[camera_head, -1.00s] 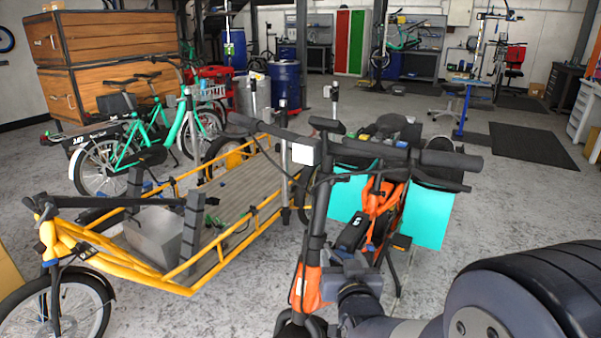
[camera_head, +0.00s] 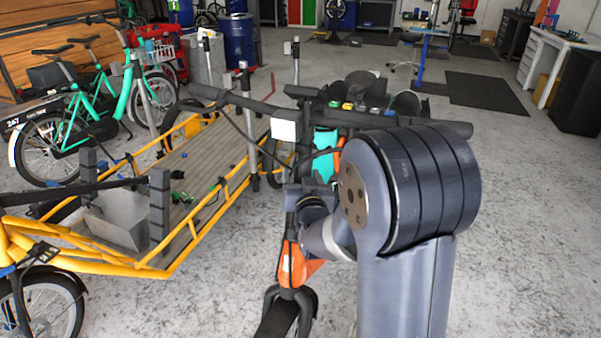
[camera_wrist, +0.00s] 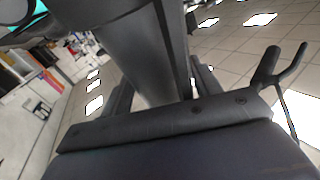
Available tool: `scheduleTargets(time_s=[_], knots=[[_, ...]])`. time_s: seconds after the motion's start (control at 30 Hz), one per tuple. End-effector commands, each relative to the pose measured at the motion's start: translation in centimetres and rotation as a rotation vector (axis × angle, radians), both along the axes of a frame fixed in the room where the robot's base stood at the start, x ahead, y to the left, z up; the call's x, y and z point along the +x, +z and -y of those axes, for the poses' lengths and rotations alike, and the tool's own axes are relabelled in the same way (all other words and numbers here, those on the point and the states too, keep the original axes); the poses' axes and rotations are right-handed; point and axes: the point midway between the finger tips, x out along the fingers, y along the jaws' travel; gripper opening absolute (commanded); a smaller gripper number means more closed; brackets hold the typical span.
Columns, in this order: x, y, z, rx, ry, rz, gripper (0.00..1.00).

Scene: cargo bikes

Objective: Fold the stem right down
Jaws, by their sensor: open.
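The orange cargo bike's dark stem (camera_head: 304,160) stands upright below its handlebar (camera_head: 235,100), which carries a small white box (camera_head: 285,131). My gripper (camera_head: 293,194) is at the stem, about midway up, with my arm hiding much of it and the stem's right side. In the wrist view the stem (camera_wrist: 135,50) is a thick dark tube running down to the palm of my gripper (camera_wrist: 160,88). One finger shows on each side of the tube; the fingers look open. Whether they touch it I cannot tell. The stem's hinge or latch is not discernible.
A yellow cargo bike (camera_head: 168,272) with a long flat bed stands close on the left. Green bikes (camera_head: 80,118) stand behind it. The front wheel (camera_head: 285,315) of the orange bike is below my gripper.

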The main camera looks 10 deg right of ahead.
Motion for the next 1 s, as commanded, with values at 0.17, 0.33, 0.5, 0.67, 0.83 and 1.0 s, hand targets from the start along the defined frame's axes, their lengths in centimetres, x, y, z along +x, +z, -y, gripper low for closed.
scheduleTargets(time_s=[0.17, 0.33, 0.5, 0.67, 0.83, 1.0], knots=[[1.4, 0.0, 0.1, 0.000, 0.000, 0.000, 0.59], [1.7, 0.0, 0.1, -0.001, 0.000, 0.000, 0.59], [1.6, 0.0, 0.1, -0.001, 0.000, 0.000, 0.58], [1.6, 0.0, 0.1, -0.001, 0.000, 0.000, 0.45], [1.6, 0.0, 0.1, -0.001, 0.000, 0.000, 0.31], [1.6, 0.0, 0.1, -0.001, 0.000, 0.000, 0.17]])
